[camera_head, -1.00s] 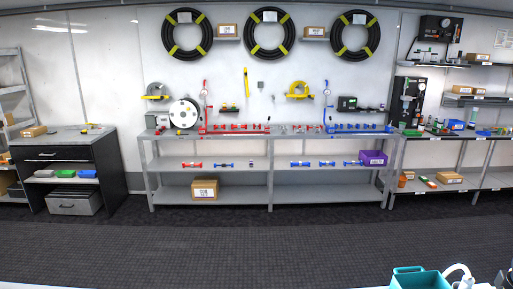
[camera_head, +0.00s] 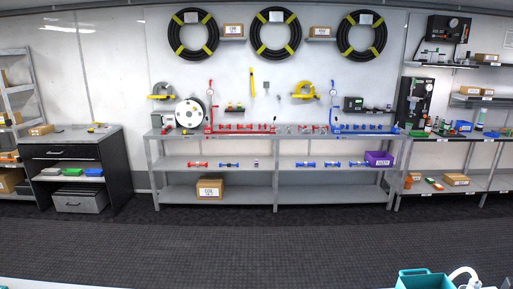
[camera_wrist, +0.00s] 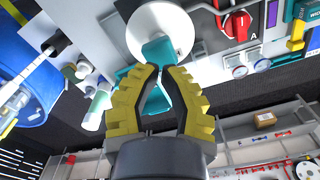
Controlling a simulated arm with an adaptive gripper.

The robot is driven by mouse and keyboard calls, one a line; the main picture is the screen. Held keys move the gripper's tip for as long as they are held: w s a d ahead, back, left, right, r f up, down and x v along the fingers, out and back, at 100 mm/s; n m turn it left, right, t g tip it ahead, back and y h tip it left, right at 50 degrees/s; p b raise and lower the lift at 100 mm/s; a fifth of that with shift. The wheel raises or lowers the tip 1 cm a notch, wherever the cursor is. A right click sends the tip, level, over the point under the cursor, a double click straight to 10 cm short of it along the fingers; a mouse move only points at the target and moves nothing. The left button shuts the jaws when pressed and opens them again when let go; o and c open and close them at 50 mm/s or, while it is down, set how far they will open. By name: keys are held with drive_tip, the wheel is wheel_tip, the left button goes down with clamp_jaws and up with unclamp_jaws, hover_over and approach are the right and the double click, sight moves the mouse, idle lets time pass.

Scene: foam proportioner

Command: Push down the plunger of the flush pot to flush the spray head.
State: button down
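In the wrist view my gripper (camera_wrist: 160,70) has two yellow ribbed fingers that converge until their tips are nearly together. A teal part (camera_wrist: 158,50) lies right behind the tips, and more teal shows through the gap between the fingers. A white round disc (camera_wrist: 150,22) is beside and above this teal part. I cannot tell whether the tips touch it. A teal open-topped container (camera_head: 424,281) is cut off at the bottom right of the head view, with a white curved tube (camera_head: 463,273) next to it. I cannot make out a plunger or spray head with certainty.
In the wrist view a white bottle with green parts (camera_wrist: 97,105) and a blue drum (camera_wrist: 25,100) are left, and a red knob (camera_wrist: 238,25) is upper right. A grey shelf bench (camera_head: 275,140) stands across open dark floor (camera_head: 250,240).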

drive_tip(key=shift+f, duration=2.25)
drive_tip(key=shift+r, duration=4.05)
